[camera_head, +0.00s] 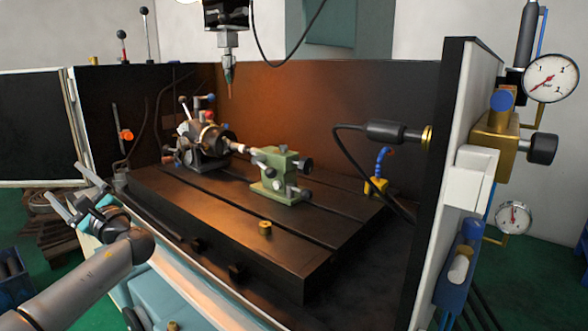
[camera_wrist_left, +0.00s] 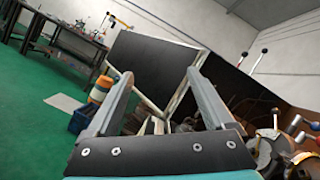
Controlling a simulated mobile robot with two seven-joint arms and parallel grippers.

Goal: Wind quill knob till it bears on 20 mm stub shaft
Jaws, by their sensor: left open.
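The green tailstock (camera_head: 280,183) stands on the slotted table, right of the indexing chuck (camera_head: 207,140). A dark knob (camera_head: 305,165) on its right end looks like the quill knob. A pale stub shaft (camera_head: 238,147) reaches from the chuck toward the tailstock; whether the quill touches it is too small to tell. My left gripper (camera_head: 66,183) is open and empty, outside the enclosure at the left, well away from the tailstock. Its two spread fingers (camera_wrist_left: 158,76) show in the left wrist view with nothing between them. My right gripper is not in view.
The dark T-slot table (camera_head: 200,222) carries a small brass piece (camera_head: 265,229). A spindle tool (camera_head: 229,70) hangs above. A black handle (camera_head: 385,131) with a cable juts in from the right wall (camera_head: 436,180). Levers of the chuck (camera_wrist_left: 290,125) show in the wrist view.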

